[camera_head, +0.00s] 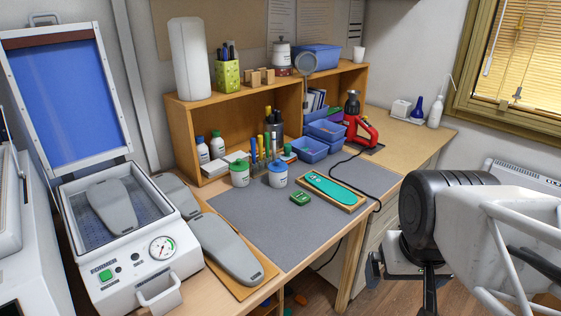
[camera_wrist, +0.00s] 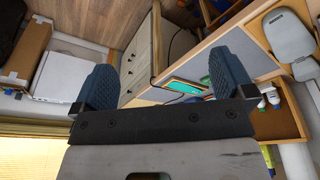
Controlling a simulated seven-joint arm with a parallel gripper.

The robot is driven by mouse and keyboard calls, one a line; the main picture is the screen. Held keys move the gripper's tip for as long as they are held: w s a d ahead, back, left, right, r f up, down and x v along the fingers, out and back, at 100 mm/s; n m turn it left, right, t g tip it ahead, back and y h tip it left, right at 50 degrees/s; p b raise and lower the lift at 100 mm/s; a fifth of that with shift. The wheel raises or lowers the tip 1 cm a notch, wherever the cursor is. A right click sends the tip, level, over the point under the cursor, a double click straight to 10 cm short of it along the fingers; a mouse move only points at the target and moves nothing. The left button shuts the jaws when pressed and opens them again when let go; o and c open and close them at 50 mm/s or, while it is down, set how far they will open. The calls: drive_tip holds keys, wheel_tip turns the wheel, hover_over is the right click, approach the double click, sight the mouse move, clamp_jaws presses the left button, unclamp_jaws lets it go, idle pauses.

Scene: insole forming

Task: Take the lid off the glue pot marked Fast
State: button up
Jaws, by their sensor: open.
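Two white glue pots stand side by side on the grey mat in the head view, near the shelf. The left pot (camera_head: 240,179) has a green lid (camera_head: 239,165). The right pot (camera_head: 278,181) has a blue lid (camera_head: 278,167). Both lids are on. The labels are too small to read, so I cannot tell which is marked Fast. My gripper (camera_wrist: 165,80) is open and empty in the wrist view, its two dark blue fingers wide apart. In the head view my arm is at the right, well away from the pots and beyond the bench's front edge.
The grey mat (camera_head: 240,215) also holds a green device (camera_head: 299,198) and a teal insole (camera_head: 330,186) on a board. A tool rack stands close behind the pots. Blue bins (camera_head: 309,149) and a red tool (camera_head: 357,125) stand further right. A forming press (camera_head: 121,265) is at left.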

drive_tip(key=w+a+r+m, duration=0.1)
drive_tip(key=w+r+m, duration=0.15)
drive_tip(key=w, duration=0.55)
drive_tip(key=w+a+r+m, duration=0.2)
drive_tip(key=w+r, duration=0.1)
drive_tip(key=w, duration=0.5)
drive_tip(key=m+g, duration=0.3)
drive_tip(key=m, duration=1)
hover_over(278, 160)
drive_tip(key=f, duration=1)
drive_tip(key=shift+s+d+f, duration=0.3)
drive_tip(key=shift+s+f, duration=0.05)
drive_tip(key=shift+f, duration=0.05)
drive_tip(key=shift+w+a+f+m, duration=0.25)
drive_tip(key=shift+w+a, duration=0.05)
drive_tip(key=shift+w, duration=0.05)
drive_tip(key=shift+f, duration=1.35)
